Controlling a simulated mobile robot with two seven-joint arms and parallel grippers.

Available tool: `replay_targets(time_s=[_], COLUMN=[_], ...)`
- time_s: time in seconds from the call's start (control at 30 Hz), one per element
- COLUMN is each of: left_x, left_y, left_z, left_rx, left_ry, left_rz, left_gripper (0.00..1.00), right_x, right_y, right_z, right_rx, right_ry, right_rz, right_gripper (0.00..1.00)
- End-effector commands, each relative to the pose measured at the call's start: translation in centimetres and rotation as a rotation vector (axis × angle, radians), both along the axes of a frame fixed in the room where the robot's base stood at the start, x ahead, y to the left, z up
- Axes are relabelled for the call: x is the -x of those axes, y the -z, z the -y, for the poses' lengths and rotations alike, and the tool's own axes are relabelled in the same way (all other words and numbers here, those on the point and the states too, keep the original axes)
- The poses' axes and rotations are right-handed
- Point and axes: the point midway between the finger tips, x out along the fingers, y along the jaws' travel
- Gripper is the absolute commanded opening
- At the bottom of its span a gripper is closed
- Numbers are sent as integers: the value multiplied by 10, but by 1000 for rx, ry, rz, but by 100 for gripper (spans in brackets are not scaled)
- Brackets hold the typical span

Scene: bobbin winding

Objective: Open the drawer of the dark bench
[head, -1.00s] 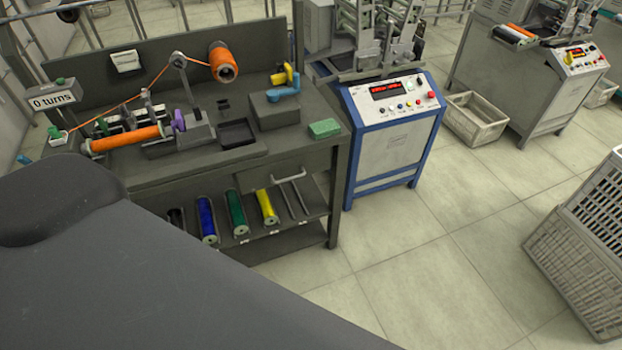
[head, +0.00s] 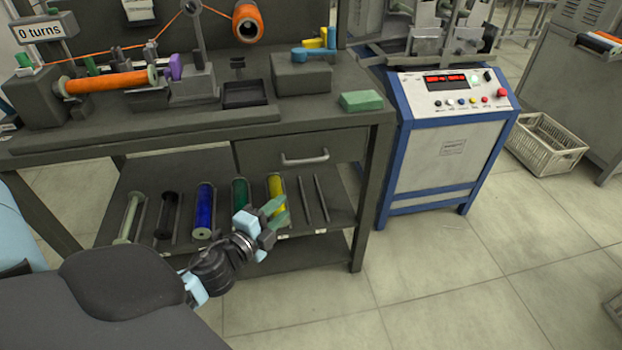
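The dark bench (head: 150,132) stands at the left and middle of the head view. Its drawer (head: 262,155) is under the right part of the top, with the front flush and closed. A pale bar handle (head: 305,159) is on the drawer front. My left gripper (head: 279,210) is in front of the lower shelf, below the drawer handle in the picture and apart from it. Its two greenish fingers look spread, with nothing between them. The yellow spool is partly hidden behind the fingers. My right gripper is not in view.
The lower shelf (head: 335,215) holds several spools, including a blue one (head: 205,207), and two thin rods. The winder with an orange bobbin (head: 110,82) and a green block (head: 361,101) are on top. A blue-framed machine (head: 450,150) stands close right. Floor in front is clear.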

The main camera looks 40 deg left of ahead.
Motion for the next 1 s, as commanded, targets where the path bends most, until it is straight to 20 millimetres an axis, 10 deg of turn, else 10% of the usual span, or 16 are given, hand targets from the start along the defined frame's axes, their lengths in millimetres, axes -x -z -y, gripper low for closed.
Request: replay_targets(time_s=[0.3,1.0], left_x=[-57,-106], left_y=[-25,-38], left_z=[-24,-29], left_rx=[-271,-297], left_ry=[1,-2], left_rz=[166,185], left_gripper=[33,33], right_x=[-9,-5], right_y=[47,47], right_z=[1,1], right_rx=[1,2], right_ry=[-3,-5], right_rz=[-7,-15], right_gripper=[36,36])
